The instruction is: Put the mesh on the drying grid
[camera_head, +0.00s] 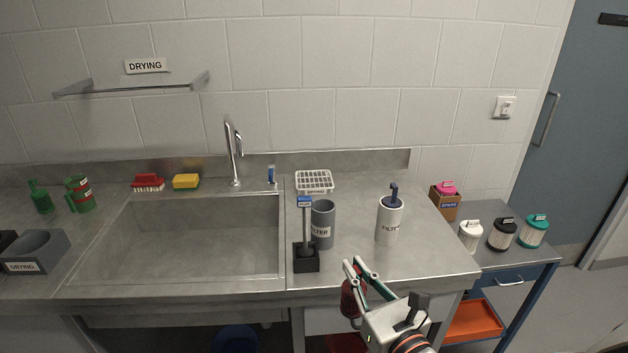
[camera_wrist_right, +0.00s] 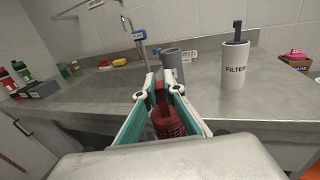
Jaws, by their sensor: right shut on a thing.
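The mesh, a dark red cylinder (camera_head: 352,299), hangs in my right gripper (camera_head: 354,266) in front of the counter's front edge. In the right wrist view the mesh (camera_wrist_right: 169,124) shows its perforated wall between the fingers. My right gripper is shut on its upper part, clear of the counter. The drying grid, a white rack (camera_head: 314,181), lies empty on the counter at the back, right of the sink and farther off than the gripper. In the right wrist view the grid (camera_wrist_right: 190,57) is partly hidden. My left gripper is out of view.
A white FILTER canister (camera_head: 389,222) stands to the right. The sink (camera_head: 200,240) is at left. The counter between cup and canister is clear.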

